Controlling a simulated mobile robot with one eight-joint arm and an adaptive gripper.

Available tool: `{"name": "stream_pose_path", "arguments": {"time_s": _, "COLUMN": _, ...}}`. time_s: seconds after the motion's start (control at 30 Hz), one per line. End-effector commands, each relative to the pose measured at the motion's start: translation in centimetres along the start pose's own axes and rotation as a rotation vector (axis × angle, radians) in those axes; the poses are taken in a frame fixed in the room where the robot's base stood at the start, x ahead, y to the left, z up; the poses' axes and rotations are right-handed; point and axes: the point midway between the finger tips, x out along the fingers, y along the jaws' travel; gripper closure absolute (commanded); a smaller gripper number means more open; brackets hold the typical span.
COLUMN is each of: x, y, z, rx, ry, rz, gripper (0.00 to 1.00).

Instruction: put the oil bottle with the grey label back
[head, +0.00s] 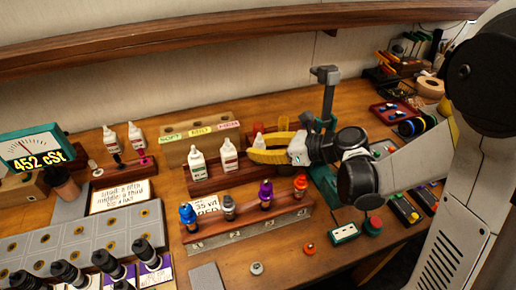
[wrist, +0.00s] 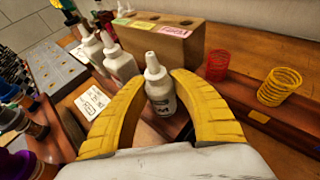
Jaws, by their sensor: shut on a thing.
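My gripper (wrist: 158,82) is shut on a white oil bottle (wrist: 155,72), with a yellow finger on each side of it. The bottle is upright, and its label (wrist: 162,104) looks pale grey with dark print. In the head view my gripper (head: 262,147) is at the right end of the bottle row and hides most of the held bottle. Two other white bottles stand upright to its left (head: 197,163) (head: 228,156), both with print on their labels.
A wooden block with holes and coloured tags (wrist: 165,45) stands behind the bottles. Red (wrist: 217,65) and yellow (wrist: 275,87) springs stand to the right. In front, a wooden rail (head: 245,224) holds several shock absorbers. More white bottles (head: 135,136) stand at the left.

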Motion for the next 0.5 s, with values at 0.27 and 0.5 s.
{"name": "stream_pose_path", "arguments": {"time_s": 0.27, "x": 0.12, "y": -0.01, "z": -0.29, "rx": 0.0, "ry": 0.0, "rz": 0.0, "gripper": 0.5}}
{"name": "stream_pose_path", "arguments": {"time_s": 0.5, "x": 0.09, "y": -0.01, "z": -0.22, "rx": 0.0, "ry": 0.0, "rz": 0.0, "gripper": 0.5}}
